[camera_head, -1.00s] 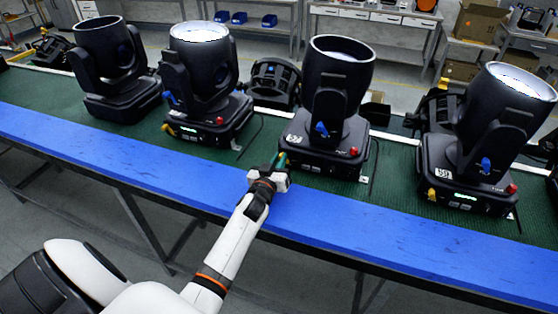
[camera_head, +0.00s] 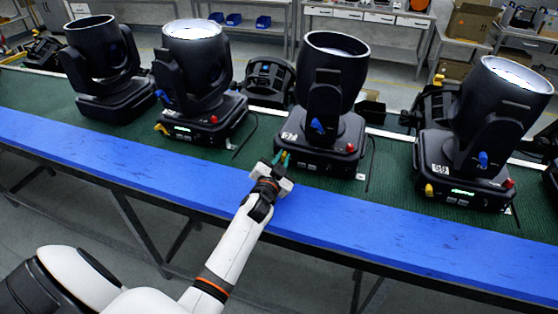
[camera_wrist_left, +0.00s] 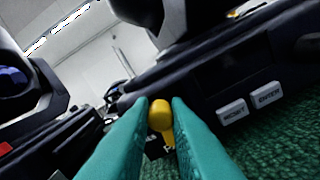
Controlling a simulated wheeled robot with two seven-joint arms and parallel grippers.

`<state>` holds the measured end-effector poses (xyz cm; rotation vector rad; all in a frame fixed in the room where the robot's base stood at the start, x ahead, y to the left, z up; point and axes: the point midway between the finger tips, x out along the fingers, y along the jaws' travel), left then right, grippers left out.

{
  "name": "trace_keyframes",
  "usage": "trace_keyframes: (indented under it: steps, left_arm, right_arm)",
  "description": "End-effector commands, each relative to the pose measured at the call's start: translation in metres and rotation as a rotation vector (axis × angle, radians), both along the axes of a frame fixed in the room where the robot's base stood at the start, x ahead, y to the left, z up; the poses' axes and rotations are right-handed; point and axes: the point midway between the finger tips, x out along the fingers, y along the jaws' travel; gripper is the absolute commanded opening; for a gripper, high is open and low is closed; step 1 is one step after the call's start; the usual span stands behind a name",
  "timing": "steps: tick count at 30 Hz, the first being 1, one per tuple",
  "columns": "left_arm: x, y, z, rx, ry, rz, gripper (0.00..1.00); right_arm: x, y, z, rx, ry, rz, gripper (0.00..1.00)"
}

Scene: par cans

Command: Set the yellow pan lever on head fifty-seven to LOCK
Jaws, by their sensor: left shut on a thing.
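The moving head (camera_head: 335,75) in front of my left arm is black, with a blue lever (camera_head: 317,126) on its yoke and a red knob on its base. Its white number label (camera_head: 290,137) is too small to read surely. My left gripper (camera_head: 281,159) is at the left front corner of its base. In the left wrist view, the yellow pan lever (camera_wrist_left: 161,114) sits between the teal fingertips (camera_wrist_left: 160,118), which are shut on it. Lettering beside the lever is mostly hidden by the fingers. My right gripper is out of view.
Similar heads stand on the green mat (camera_head: 395,180): one on the right (camera_head: 490,120), two on the left (camera_head: 195,80). The blue table edge (camera_head: 350,215) runs along the front. In the left wrist view, white buttons (camera_wrist_left: 250,102) sit right of the lever.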

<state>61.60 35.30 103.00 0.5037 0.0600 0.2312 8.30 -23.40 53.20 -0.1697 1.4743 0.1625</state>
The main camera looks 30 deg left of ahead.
Motion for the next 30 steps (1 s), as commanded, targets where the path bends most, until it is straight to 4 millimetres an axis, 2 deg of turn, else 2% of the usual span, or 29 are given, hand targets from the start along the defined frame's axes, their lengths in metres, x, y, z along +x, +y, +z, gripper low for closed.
trace_keyframes:
  steps: [13, 30]
  left_arm:
    - [0.0019, -0.0089, -0.0046, 0.273, 0.066, -0.001, 0.0]
    - [0.0023, -0.0113, -0.0055, 0.339, 0.084, -0.002, 0.0]
  right_arm:
    - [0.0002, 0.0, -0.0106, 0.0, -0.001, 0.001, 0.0]
    - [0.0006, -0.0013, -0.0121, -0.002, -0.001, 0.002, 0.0]
